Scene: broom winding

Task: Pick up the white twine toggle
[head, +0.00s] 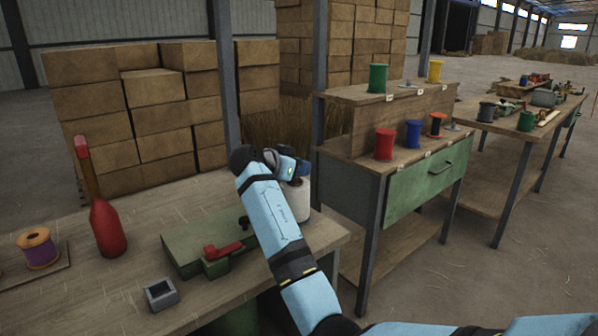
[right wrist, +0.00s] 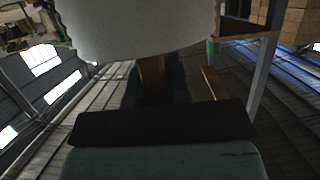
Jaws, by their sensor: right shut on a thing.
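My right gripper (head: 293,172) is over the back right corner of the workbench, just above a white twine roll (head: 300,203) that my forearm partly covers. In the right wrist view the twine roll (right wrist: 140,32) fills the top as a pale mass with ribbed edges. A brown wooden piece (right wrist: 151,78), which looks like the toggle of the white twine, runs from the roll down to my jaws. The right gripper is shut on it; the fingertips are mostly hidden. I cannot tell whether the toggle is clear of the roll. My left gripper is not in view.
The workbench (head: 110,290) holds a green vise-like clamp (head: 195,245) with a red handle, a red bottle-shaped tool (head: 107,228), a purple spool (head: 38,250) and a small grey box (head: 161,294). A green shelf unit (head: 425,180) with several colored spools stands close to the right.

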